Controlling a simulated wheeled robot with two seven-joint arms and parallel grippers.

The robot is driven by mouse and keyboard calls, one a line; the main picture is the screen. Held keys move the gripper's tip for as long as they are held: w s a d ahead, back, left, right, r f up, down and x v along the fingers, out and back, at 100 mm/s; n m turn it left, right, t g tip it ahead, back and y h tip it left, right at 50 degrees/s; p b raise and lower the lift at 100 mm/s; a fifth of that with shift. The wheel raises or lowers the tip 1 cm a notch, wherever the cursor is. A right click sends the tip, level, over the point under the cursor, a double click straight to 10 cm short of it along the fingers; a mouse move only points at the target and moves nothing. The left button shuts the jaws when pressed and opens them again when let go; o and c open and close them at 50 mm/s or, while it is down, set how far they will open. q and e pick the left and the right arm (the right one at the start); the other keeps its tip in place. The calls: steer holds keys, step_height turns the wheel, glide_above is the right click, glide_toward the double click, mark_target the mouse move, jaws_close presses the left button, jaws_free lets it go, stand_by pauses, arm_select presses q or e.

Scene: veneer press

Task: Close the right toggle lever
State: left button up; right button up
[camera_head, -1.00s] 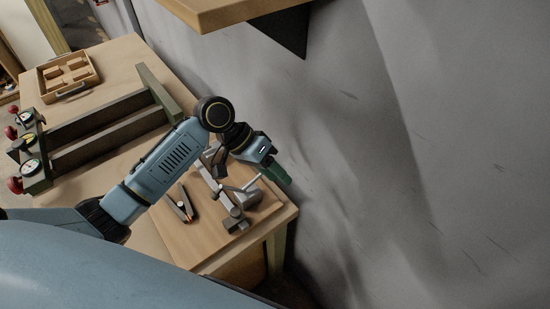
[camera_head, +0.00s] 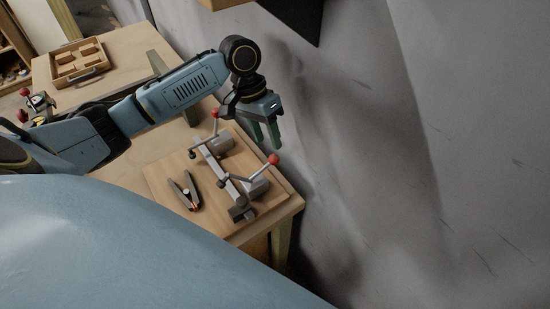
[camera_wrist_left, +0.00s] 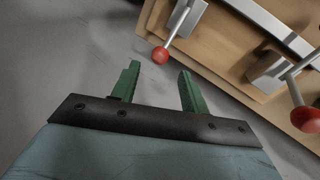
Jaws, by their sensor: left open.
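The right toggle lever (camera_head: 273,159) has a red knob and stands tilted up toward the wall side of a wooden board. In the left wrist view its red knob appears to be the one (camera_wrist_left: 160,55) ahead of the fingers, past the board's edge. The left toggle lever (camera_head: 215,113) also has a red knob, raised; it shows at the right of the wrist view (camera_wrist_left: 305,119). My left gripper (camera_head: 266,142) points down with green fingers apart and empty, just above and behind the right knob in the head view, not visibly touching it. My right gripper is not in view.
The board (camera_head: 163,178) lies at the table's end, with a metal bar (camera_head: 222,172) across it. A dark plier-like clamp (camera_head: 185,192) lies beside the bar. A wooden tray (camera_head: 78,62) with blocks stands at the far left. A grey wall (camera_head: 380,150) and overhead shelf are close by.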

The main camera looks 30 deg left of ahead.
mark_target(273, 155)
arm_select(q)
steer(key=x, duration=0.7)
steer(key=shift+f, duration=0.2)
jaws_close()
